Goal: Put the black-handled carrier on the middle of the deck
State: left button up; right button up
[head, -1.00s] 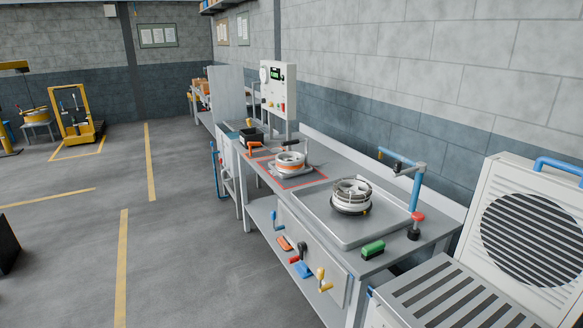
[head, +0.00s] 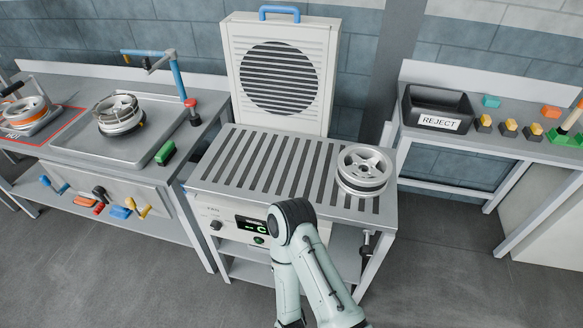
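A wheel with an orange band sits on a grey carrier (head: 42,122) inside a red-outlined area at the far left edge of the head view. A dark handle (head: 12,88) shows just above it, partly cut off. The slatted deck (head: 262,172) stands in the middle, in front of a large fan panel. A silver wheel (head: 363,167) lies on the right end of the deck. The deck's middle is bare. One of my arms rises from the bottom, its bent joint in front of the deck's front edge. Neither gripper shows.
A metal tray (head: 78,134) holding another wheel (head: 119,113) lies left of the deck, with a blue pipe (head: 178,78) behind it. A black REJECT bin (head: 437,106) stands on the right bench. The fan panel (head: 322,60) borders the deck's back.

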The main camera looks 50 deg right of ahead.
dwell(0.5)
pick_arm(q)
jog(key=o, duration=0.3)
